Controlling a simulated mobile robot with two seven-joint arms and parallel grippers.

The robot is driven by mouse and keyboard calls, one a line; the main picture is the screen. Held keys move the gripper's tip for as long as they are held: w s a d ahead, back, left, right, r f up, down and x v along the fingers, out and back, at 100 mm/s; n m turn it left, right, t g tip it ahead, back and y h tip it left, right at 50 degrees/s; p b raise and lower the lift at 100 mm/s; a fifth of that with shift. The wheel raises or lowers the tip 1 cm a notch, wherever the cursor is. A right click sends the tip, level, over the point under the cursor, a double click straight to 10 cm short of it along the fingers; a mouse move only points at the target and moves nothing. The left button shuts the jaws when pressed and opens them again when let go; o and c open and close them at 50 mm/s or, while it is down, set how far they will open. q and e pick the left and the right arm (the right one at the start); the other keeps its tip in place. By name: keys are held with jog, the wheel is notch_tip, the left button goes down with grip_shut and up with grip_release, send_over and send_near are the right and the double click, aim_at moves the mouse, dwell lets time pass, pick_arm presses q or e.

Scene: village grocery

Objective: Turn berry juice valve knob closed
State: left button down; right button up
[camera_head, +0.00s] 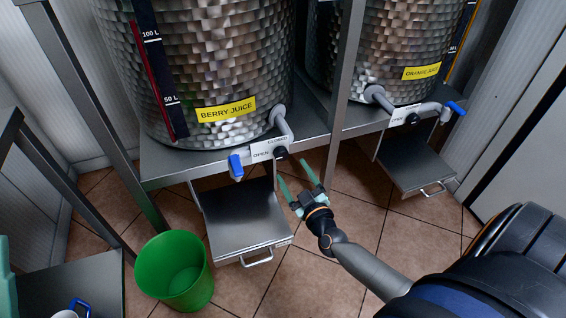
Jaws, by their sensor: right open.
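The berry juice barrel (205,60) is a large hammered metal tank with a yellow label. Its outlet pipe (283,125) bends down to a valve with a black part (281,152).
A metal tray (240,220) hangs below the valve. A green bucket (175,272) stands on the tiled floor at lower left. An unclear teal piece shows at the left edge.

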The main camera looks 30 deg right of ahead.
aim_at(283, 157)
jog(key=w+b, duration=0.1)
jog(key=w, duration=0.2)
jog(key=w+d, duration=0.1)
jog(key=w, duration=0.2)
jog(key=shift+w+d+b, duration=0.1)
jog(key=shift+w+b, duration=0.1)
jog(key=shift+b, duration=0.15)
grip_shut()
dwell(0.3)
